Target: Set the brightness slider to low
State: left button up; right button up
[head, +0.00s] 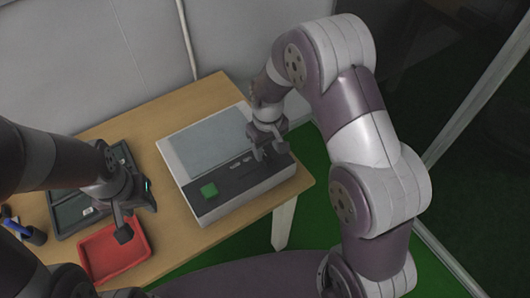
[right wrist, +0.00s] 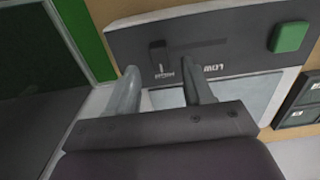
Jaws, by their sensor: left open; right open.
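The grey-white device (head: 171,150) lies on the table with a screen (head: 212,140) and a dark front panel (head: 235,185). In the right wrist view the panel appears upside down, with a slider slot (right wrist: 205,45). The dark slider knob (right wrist: 158,52) is at the slot's left end, by the label that seems to read HIGH (right wrist: 165,75). The LOW label (right wrist: 215,67) is further right. My right gripper (right wrist: 159,68) is open over the panel, its fingertips either side of the HIGH label; contact with the knob is unclear. My left gripper (head: 108,221) is open above the red tray.
A green button (head: 209,190) sits on the panel and also shows in the right wrist view (right wrist: 289,37). The red tray (head: 117,253), a dark case (head: 70,212) and a blue item (head: 13,220) are on the left of the wooden table (head: 190,235). A wall stands behind.

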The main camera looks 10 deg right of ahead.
aim_at(267, 157)
notch_tip(267, 157, down, 3)
jog(key=shift+f, duration=0.1)
jog(key=shift+s+d+f, duration=0.1)
jog(key=shift+s+f, duration=0.05)
jog(key=shift+f, duration=0.2)
grip_shut()
jog(key=a, duration=0.2)
jog(key=s+a, duration=0.1)
jog(key=a, duration=0.2)
jog(key=s+a+p, duration=0.1)
jog(key=a, duration=0.2)
jog(key=shift+s, duration=0.25)
grip_release()
jog(key=shift+s+a, duration=0.1)
jog(key=shift+a, duration=0.05)
jog(key=shift+r, duration=0.35)
notch_tip(267, 157, up, 12)
